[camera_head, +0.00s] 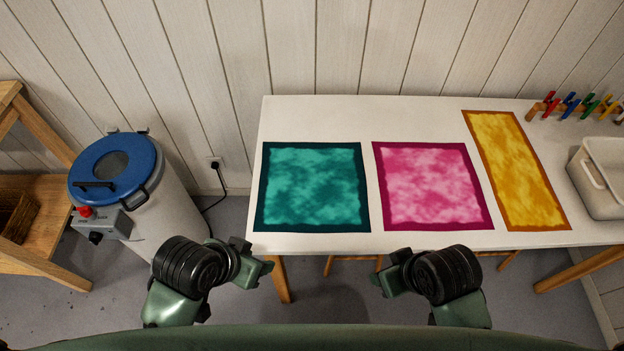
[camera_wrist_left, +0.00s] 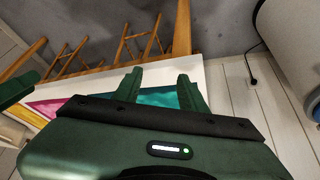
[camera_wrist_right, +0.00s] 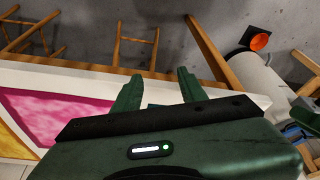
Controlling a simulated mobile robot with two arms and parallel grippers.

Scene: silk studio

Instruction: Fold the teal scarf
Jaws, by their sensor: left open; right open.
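The teal scarf (camera_head: 313,187) lies flat and spread out on the left part of the white table in the head view, with a darker teal border. Part of it shows between the fingers in the left wrist view (camera_wrist_left: 158,98). My left gripper (camera_head: 268,268) is in front of the table's front edge, below the scarf in the picture, apart from it. Its two fingers are open and empty in the left wrist view. My right gripper (camera_head: 377,282) is also in front of the table edge, apart from the scarf. Its fingers are open and empty in the right wrist view (camera_wrist_right: 158,88).
A pink scarf (camera_head: 433,184) lies flat right of the teal one. A yellow scarf (camera_head: 513,165) lies beyond it. A pale bin (camera_head: 597,190) and a rack (camera_head: 577,108) stand at the table's right. A blue-lidded drum (camera_head: 118,165) stands left of the white table (camera_head: 290,110).

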